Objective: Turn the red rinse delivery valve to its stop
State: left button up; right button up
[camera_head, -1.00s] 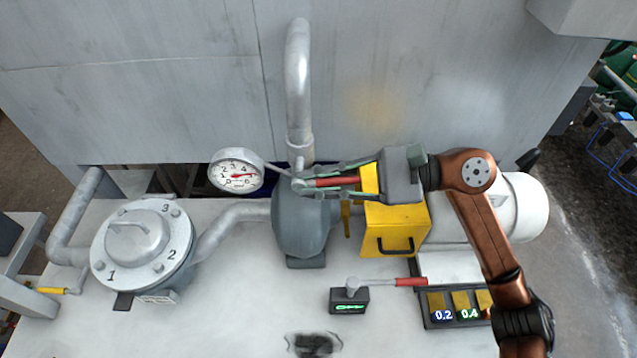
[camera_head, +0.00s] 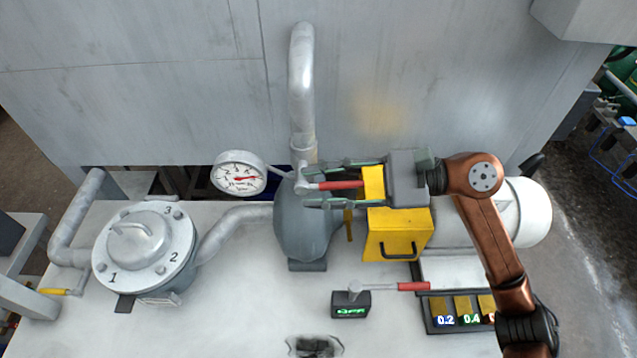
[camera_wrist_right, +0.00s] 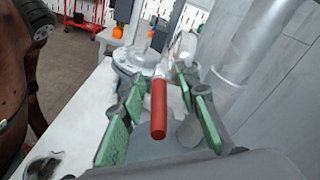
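The red valve handle (camera_head: 338,185) sits at the foot of the vertical grey pipe (camera_head: 302,85) and points right, across the pipe. My right gripper (camera_head: 318,182) is open around it, with one finger on each side. In the right wrist view the red handle (camera_wrist_right: 158,108) lies between the green finger pads (camera_wrist_right: 160,115), with gaps visible on both sides. The stop of the valve cannot be made out. My left gripper is not in view.
A pressure gauge (camera_head: 239,174) is left of the pipe. A grey pump (camera_head: 304,228) and yellow box (camera_head: 396,240) stand below the gripper. A second red-handled lever (camera_head: 413,287) sits on a small OFF box (camera_head: 350,305). A numbered round housing (camera_head: 143,250) is at left.

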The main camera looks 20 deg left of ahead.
jog(key=v, duration=1.1)
jog(key=shift+w+d, duration=0.15)
jog(key=shift+d, duration=0.1)
